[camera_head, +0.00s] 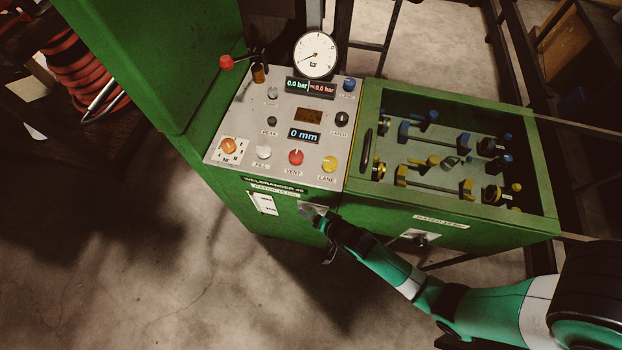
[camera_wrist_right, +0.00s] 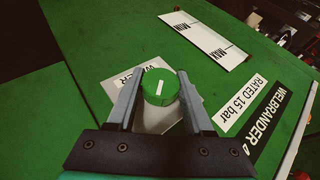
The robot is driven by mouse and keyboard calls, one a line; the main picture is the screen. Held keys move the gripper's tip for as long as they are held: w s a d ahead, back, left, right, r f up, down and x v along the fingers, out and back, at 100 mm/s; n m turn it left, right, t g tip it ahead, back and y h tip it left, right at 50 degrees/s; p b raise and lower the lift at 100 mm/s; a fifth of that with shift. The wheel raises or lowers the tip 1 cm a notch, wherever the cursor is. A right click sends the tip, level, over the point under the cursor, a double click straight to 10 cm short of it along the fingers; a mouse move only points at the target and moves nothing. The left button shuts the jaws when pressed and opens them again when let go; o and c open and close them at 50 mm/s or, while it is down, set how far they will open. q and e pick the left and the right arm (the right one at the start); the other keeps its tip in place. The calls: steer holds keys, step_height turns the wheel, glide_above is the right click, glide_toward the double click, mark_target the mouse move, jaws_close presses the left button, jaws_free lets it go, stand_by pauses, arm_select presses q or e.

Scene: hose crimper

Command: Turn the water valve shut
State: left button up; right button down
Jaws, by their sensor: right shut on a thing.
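The water valve is a round green knob (camera_wrist_right: 160,88) with a white line on its face, seen in the right wrist view. It sits on a pale plate (camera_wrist_right: 119,79) with a partly covered label, on the green front panel of the machine. The white line runs nearly straight up the wrist picture, tilted a little right. My right gripper (camera_wrist_right: 158,84) is shut on the knob, one finger on each side. In the head view my right gripper (camera_head: 320,213) is at the front panel below the console, and the knob cannot be made out there. My left gripper is not in view.
The sloped grey console (camera_head: 246,108) with knobs and displays is above the valve; a pressure gauge (camera_head: 316,54) stands behind it. A green-framed tray (camera_head: 452,219) of fittings is at the right. A white MAX/MIN plate (camera_head: 263,203) is left of my gripper. Concrete floor in front is clear.

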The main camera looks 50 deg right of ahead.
steer(key=shift+w+r+g+p, duration=0.1)
steer(key=shift+r+g+p, duration=0.25)
steer(key=shift+g+p, duration=0.5)
steer(key=shift+f+n+g+h+p, duration=0.1)
steer(key=shift+n+g+h+p, duration=0.3)
steer(key=shift+g+h+p, duration=0.35)
steer(key=g+p, duration=0.2)
steer(key=p, duration=0.1)
steer(key=shift+n+h+p, duration=0.25)
steer(key=shift+n+p, duration=0.05)
steer(key=shift+p, duration=0.05)
steer(key=shift+w+f+g+p, duration=0.1)
steer(key=shift+g+p, duration=0.25)
steer(key=shift+g, duration=0.35)
steer(key=shift+f+n+g+h+b, duration=0.35)
steer(key=shift+g+h+b, duration=0.15)
steer(key=shift+g, duration=0.2)
steer(key=shift+b, duration=0.35)
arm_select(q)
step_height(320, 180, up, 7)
arm_select(e)
steer(key=shift+r+g, duration=0.15)
steer(key=shift+g, duration=0.25)
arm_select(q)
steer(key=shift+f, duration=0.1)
arm_select(e)
steer(key=shift+r, duration=0.15)
